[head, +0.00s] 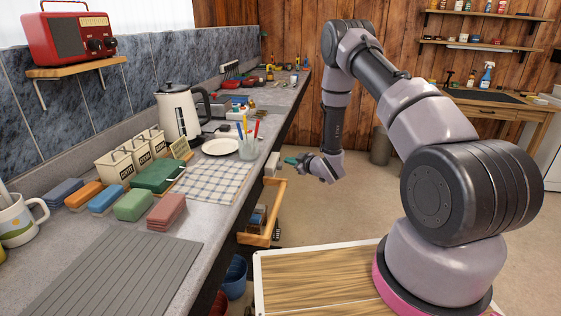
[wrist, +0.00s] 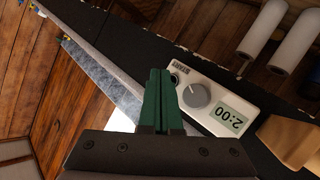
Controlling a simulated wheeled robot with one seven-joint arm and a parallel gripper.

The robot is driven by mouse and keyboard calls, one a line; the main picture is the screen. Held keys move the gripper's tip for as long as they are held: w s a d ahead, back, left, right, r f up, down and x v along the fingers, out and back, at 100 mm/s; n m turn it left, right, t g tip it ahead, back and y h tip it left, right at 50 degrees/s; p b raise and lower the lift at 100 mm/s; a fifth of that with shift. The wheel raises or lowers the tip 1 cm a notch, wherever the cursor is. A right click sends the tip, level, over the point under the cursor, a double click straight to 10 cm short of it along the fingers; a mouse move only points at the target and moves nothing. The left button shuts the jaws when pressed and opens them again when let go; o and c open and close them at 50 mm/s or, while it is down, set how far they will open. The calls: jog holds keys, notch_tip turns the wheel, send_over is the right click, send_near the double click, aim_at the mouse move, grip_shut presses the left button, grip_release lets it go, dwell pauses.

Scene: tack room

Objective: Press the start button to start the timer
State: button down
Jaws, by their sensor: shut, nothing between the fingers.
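The timer (wrist: 224,90) is a white box with a grey round knob (wrist: 196,95) and a display reading 2:00, on a dark surface in the wrist view. A small label and a dark round button (wrist: 173,79) show at its end near my fingertips. My gripper (wrist: 160,72) has green fingers, shut and empty. The fingertips overlap the timer's edge in the picture, beside the button; I cannot tell whether they touch. In the head view my gripper (head: 290,161) is beside the counter front, by a small pale box (head: 271,164) that seems to be the timer.
An open wooden drawer (head: 278,205) juts from the counter below my gripper. The counter (head: 190,235) holds a kettle (head: 180,112), a plate (head: 221,147), a glass with pens and coloured cloth stacks.

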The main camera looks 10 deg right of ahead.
jog(key=shift+d, duration=0.15)
jog(key=s+d, duration=0.2)
jog(key=d, duration=0.3)
jog(key=shift+d, duration=0.35)
dwell(0.6)
jog(key=w+d+r+m+h, duration=0.2)
jog(key=w+d+r+h, duration=0.1)
jog(key=r, duration=0.8)
jog(key=s+d+r+m+g+h, duration=0.1)
jog(key=s+d+r+m+h, duration=0.15)
jog(key=r, duration=0.75)
jog(key=s+d+r+m+g+h, duration=0.1)
jog(key=s+d+r+m, duration=0.25)
jog(key=r, duration=0.75)
jog(key=s+a+r+m+g, duration=0.1)
jog(key=s+r+m, duration=0.1)
jog(key=s+r, duration=0.5)
jog(key=s+a+r+m+g, duration=0.1)
jog(key=s+r+m, duration=0.2)
jog(key=s, duration=0.8)
jog(key=s+a+r+m, duration=0.1)
jog(key=s+a, duration=0.1)
jog(key=s, duration=0.6)
jog(key=s+a+r+m+g+y, duration=0.1)
jog(key=s+a, duration=0.1)
jog(key=s, duration=0.7)
jog(key=shift+s+g, duration=0.15)
jog(key=shift+g, duration=0.15)
